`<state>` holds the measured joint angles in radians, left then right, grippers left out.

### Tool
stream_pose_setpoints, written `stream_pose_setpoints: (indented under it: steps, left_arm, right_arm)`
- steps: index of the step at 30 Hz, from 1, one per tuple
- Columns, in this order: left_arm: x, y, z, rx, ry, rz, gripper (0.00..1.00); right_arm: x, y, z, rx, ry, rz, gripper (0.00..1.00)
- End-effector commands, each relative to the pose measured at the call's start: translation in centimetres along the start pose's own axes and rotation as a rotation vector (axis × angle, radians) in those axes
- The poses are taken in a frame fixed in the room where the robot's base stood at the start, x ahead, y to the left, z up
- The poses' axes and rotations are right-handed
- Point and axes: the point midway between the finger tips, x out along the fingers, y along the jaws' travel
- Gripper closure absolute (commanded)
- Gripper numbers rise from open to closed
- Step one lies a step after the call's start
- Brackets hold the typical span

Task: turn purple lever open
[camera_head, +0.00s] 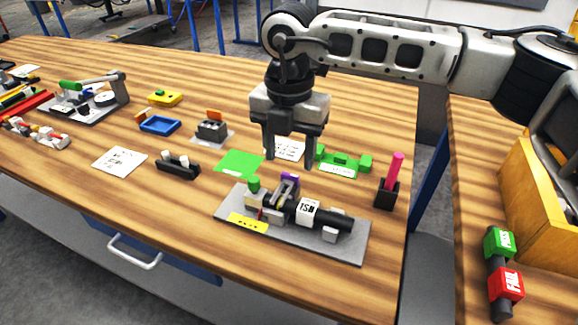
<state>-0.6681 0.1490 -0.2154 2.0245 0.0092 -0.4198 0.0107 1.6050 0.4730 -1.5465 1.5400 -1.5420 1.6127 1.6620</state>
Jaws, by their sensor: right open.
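The purple lever (290,178) is a small purple-tipped handle on top of a valve-like fixture. The fixture is bolted to a grey base plate (345,246) near the table's front edge, with a dark cylinder (331,219) and a white label on its right. My right gripper (289,162) comes down from above with its fingers apart and empty. In the picture its fingertips show just above the purple lever, behind the fixture. I cannot tell the exact gap between them. My left gripper is not in view.
A green mat (239,164), a green block fixture (341,160) and a black holder (386,194) with a pink stick stand around the plate. A blue tray (159,125) is farther left. Red and green blocks sit on a bar at the right, beside a wooden box (548,205).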

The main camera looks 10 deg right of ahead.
Motion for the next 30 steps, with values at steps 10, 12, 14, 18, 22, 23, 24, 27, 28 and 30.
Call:
stream_pose_setpoints:
  steps: [10,12,14,18,22,23,24,27,28,30]
  left_arm:
    - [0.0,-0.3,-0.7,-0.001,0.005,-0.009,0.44]
    - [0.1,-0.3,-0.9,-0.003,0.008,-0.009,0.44]
    - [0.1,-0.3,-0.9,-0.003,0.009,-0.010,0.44]
    - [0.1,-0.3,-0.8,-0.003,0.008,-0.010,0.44]
    - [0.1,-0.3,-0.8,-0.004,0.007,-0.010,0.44]
    - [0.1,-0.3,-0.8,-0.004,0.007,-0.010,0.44]
    - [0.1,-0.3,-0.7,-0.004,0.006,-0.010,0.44]
    - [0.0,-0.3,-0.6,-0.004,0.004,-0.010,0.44]
    - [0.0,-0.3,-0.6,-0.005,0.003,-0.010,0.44]
    - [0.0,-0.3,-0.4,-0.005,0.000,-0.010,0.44]
  right_arm:
    - [4.6,0.0,0.0,0.000,0.001,0.000,0.47]
    - [4.9,0.0,0.0,-0.001,0.001,0.001,0.47]
    - [5.0,0.0,0.0,-0.001,0.001,0.001,0.47]
    - [5.0,0.1,0.0,-0.001,0.001,0.001,0.47]
    - [5.0,0.1,0.0,-0.001,0.001,0.001,0.61]
    - [5.0,0.1,0.0,-0.001,0.001,0.001,0.70]
    - [5.0,0.1,0.0,-0.001,0.001,0.001,0.81]
    - [5.0,0.1,0.0,-0.001,0.001,0.001,0.92]
    - [5.0,0.1,0.0,-0.001,0.001,0.001,0.92]
    - [5.0,0.1,0.0,-0.003,0.001,0.001,0.92]
